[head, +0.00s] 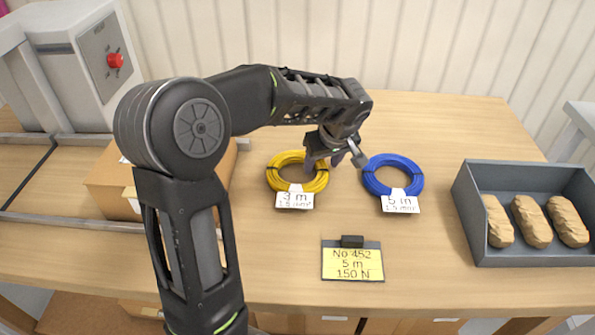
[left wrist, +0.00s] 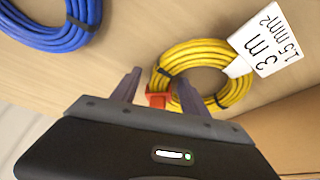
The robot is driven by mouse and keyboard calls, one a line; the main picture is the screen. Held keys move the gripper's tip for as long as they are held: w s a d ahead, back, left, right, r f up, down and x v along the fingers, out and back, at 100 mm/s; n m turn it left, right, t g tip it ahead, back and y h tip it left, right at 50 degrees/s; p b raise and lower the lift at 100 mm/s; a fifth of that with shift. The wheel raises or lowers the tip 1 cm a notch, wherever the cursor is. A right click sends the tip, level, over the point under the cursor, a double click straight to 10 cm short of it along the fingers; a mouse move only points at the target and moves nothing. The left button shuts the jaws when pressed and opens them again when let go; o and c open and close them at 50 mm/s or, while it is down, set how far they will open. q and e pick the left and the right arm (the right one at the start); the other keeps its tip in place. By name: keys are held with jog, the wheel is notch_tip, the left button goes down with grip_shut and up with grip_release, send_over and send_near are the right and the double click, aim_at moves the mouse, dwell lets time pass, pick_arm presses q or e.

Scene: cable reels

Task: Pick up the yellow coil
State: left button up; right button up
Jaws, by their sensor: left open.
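The yellow coil (head: 280,183) lies flat on the wooden table, with a white "3 m" tag (head: 294,200) at its front. My left gripper (head: 325,160) is open above the coil's right side in the head view. In the left wrist view, the gripper (left wrist: 157,88) has its fingers apart beside the yellow coil (left wrist: 238,88). One finger overlaps the ring and the other is outside it. A small orange-red piece (left wrist: 157,99) shows between the fingers at the coil's edge. I cannot tell whether the fingers touch the coil. My right gripper is not in view.
A blue coil (head: 372,184) with a "5 m" tag lies to the right. A yellow card (head: 352,264) reading "No 452, 5 m, 150 N" is in front. A grey crate (head: 468,215) with brown loaf-shaped items stands at right. A cardboard box (head: 110,185) is at left.

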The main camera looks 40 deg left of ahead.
pick_arm(q)
jog(key=shift+f, duration=0.1)
jog(key=shift+c, duration=0.4)
grip_shut()
dwell(0.5)
dwell(0.9)
